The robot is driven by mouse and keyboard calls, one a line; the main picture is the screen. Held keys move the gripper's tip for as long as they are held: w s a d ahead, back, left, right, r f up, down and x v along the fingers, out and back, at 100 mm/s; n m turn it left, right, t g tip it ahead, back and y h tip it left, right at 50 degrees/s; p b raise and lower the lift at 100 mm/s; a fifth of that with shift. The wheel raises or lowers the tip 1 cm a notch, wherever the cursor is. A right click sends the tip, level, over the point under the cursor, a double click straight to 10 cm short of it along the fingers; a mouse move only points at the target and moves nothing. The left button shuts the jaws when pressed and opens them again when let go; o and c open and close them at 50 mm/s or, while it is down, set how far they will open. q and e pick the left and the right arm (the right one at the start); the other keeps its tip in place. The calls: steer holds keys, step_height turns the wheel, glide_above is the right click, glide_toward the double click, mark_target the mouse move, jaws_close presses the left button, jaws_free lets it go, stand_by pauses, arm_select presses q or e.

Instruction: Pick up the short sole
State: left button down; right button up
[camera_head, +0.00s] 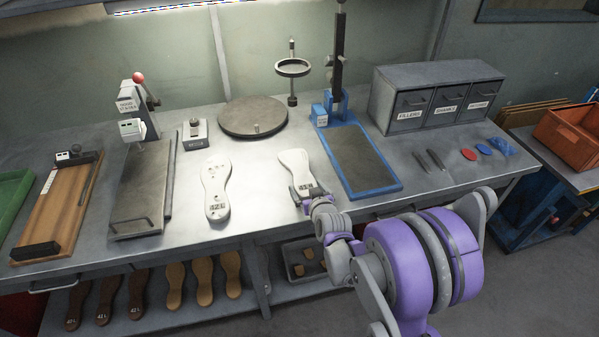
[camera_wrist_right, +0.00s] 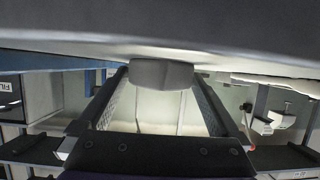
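One sole (camera_head: 216,183) is at the left. My right gripper (camera_head: 307,191) is at the near, heel end of the right sole, with a finger on each side. In the wrist view, the fingers of the right gripper (camera_wrist_right: 160,82) stand apart with a grey rounded block (camera_wrist_right: 161,73) between their tips. Whether they press on it is unclear. My left gripper is out of view.
A blue-edged dark plate (camera_head: 362,160) with an upright post is close right of the gripper. A round turntable (camera_head: 252,116) is behind the soles. A grey drawer unit (camera_head: 436,96) is at the back right. The bench between the pale soles is clear.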

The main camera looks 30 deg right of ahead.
steer(key=c, duration=1.2)
steer(key=shift+o, duration=0.2)
steer(key=shift+r, duration=0.1)
